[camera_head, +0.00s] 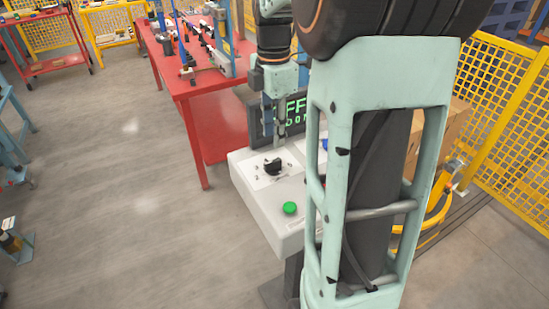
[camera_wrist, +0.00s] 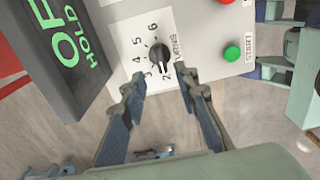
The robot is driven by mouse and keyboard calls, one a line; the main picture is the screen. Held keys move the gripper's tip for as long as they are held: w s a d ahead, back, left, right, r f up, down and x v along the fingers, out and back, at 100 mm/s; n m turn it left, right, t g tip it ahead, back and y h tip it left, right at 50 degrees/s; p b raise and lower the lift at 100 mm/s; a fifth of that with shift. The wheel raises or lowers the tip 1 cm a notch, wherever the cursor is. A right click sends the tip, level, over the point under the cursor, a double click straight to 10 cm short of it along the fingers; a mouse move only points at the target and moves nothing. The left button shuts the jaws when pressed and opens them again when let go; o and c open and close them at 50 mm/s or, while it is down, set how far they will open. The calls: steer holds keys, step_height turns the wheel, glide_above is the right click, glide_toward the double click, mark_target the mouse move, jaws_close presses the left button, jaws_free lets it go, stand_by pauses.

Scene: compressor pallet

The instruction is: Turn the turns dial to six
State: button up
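The turns dial (camera_wrist: 159,56) is a black knob on a white plate, with the numbers 2 to 6 visible around it and a TURNS label. Its narrow end seems to point down towards the 2, though the mark is too small to be sure. In the head view the dial (camera_head: 272,167) sits on top of the pale control box (camera_head: 243,180). My gripper (camera_wrist: 161,78) is open and empty, its fingertips spread to either side of the dial's lower end, apparently above the plate. In the head view my gripper (camera_head: 274,142) hangs just behind and above the dial.
A dark display (camera_wrist: 62,50) with green OFF and HOLD text stands beside the dial. A green button (camera_head: 290,208) is on the box's near part; a red button (camera_wrist: 227,1) shows at the wrist view's top edge. A red table (camera_head: 185,88) stands behind left. Open floor lies left.

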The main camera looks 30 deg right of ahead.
mark_target(274, 161)
step_height(274, 161, down, 9)
steer(key=shift+r, duration=0.15)
jaws_close()
